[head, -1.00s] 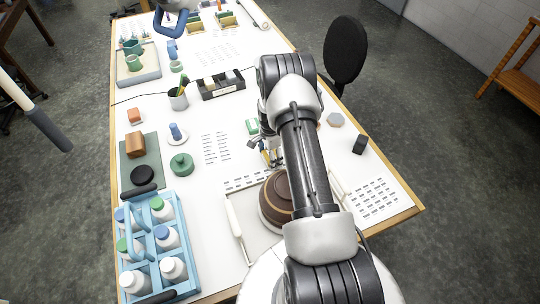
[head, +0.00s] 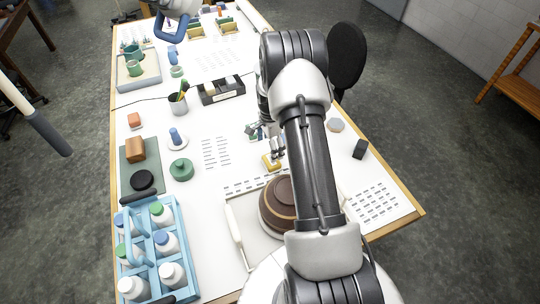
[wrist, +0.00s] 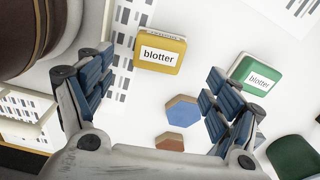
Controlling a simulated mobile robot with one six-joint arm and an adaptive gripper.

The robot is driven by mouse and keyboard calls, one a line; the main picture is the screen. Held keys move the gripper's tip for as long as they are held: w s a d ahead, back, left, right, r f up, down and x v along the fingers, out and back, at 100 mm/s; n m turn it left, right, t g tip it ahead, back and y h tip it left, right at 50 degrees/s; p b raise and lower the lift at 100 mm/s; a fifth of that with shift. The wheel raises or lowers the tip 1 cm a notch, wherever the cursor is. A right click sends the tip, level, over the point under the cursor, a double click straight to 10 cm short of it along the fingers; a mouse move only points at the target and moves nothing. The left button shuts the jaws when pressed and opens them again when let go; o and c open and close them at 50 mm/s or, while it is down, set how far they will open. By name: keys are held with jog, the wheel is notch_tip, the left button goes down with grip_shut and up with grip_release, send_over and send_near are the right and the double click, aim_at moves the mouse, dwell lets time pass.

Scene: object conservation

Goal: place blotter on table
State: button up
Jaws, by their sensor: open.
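A yellow block labelled "blotter" (wrist: 160,54) lies on the white table (wrist: 135,120) in the wrist view. It also shows in the head view (head: 270,163), just left of my arm and behind the brown round pot. A green block labelled "blotter" (wrist: 257,76) lies to its right in the wrist view. In the head view my gripper (head: 277,147) is partly hidden by my arm.
The brown pot (head: 277,205) stands on a pale tray (head: 243,238) close to my arm. A blue hexagonal piece (wrist: 182,111) and a brown one (wrist: 170,142) lie near the blotters. A blue bottle crate (head: 185,262) stands at the front left.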

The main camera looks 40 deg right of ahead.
jog(key=s+a+r+n+t, duration=0.1)
jog(key=s+a+r+n, duration=0.15)
jog(key=a+r, duration=0.45)
jog(key=s+a+r+n, duration=0.2)
jog(key=a+r+n, duration=0.15)
jog(key=r, duration=0.85)
jog(key=s+a+r+n+t, duration=0.1)
jog(key=s+a+r+n, duration=0.2)
jog(key=r, duration=0.6)
jog(key=s+a+r+n+t, duration=0.1)
jog(key=s+a+r+n, duration=0.2)
jog(key=s, duration=0.6)
jog(key=s+a+r+n+t, duration=0.1)
jog(key=s+a+r+n, duration=0.2)
jog(key=s+a+n, duration=0.5)
jog(key=s, duration=0.2)
jog(key=shift+s+a+t, duration=0.3)
jog(key=shift+a, duration=0.05)
